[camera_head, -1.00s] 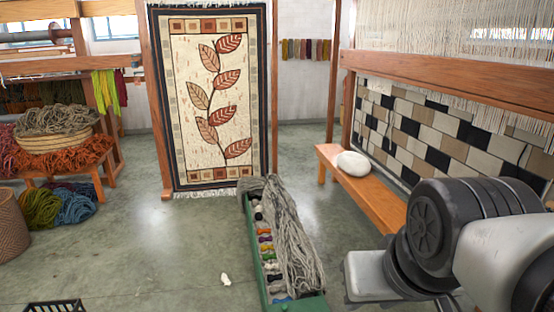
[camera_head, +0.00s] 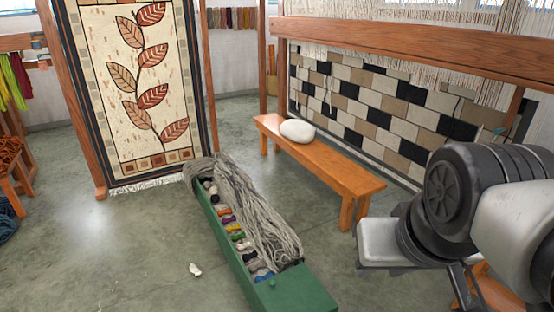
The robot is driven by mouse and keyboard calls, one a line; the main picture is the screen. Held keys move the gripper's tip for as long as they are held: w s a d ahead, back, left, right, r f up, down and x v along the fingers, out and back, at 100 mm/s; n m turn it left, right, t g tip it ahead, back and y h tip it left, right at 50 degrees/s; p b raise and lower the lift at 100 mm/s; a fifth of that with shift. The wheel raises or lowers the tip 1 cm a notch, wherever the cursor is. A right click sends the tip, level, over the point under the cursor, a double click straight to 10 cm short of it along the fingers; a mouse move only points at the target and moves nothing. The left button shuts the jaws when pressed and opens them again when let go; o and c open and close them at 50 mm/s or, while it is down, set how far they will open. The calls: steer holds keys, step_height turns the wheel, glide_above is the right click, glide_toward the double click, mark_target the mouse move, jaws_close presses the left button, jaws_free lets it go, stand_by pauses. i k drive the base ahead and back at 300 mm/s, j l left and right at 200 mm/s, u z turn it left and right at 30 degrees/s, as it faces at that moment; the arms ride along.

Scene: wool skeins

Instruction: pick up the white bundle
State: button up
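A smooth, rounded white bundle (camera_head: 297,130) rests on top of a wooden bench (camera_head: 330,167), toward the bench's far left end. A much smaller white piece (camera_head: 195,270) lies on the floor left of the green box; I cannot tell what it is. My arm fills the right side of the picture, in front of the bench's near right end and well apart from the white bundle. My gripper is not in view.
A long green box (camera_head: 238,262) holds several coloured skeins, with grey yarn (camera_head: 250,210) draped along it. It stands on the floor in front of the bench. A leaf-patterned rug (camera_head: 140,90) hangs behind. A loom frame (camera_head: 400,52) rises behind the bench. Floor at left is open.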

mark_target(240, 247)
steer(key=j+z, duration=0.3)
steer(key=j, duration=0.25)
steer(key=j+z, duration=0.35)
steer(key=j, duration=0.2)
steer(key=j+z, duration=0.35)
steer(key=j, duration=0.15)
steer(key=j+z, duration=0.35)
steer(key=j, duration=0.2)
steer(key=j+z, duration=0.45)
steer(key=j, duration=0.65)
steer(key=j+z, duration=0.2)
steer(key=j, duration=0.95)
steer(key=j+u, duration=0.25)
steer(key=j, duration=0.15)
steer(key=i+j+u, duration=0.1)
steer(key=j+u, duration=0.2)
steer(key=i+j+u, duration=0.1)
steer(key=j+u, duration=0.15)
steer(key=j, duration=0.2)
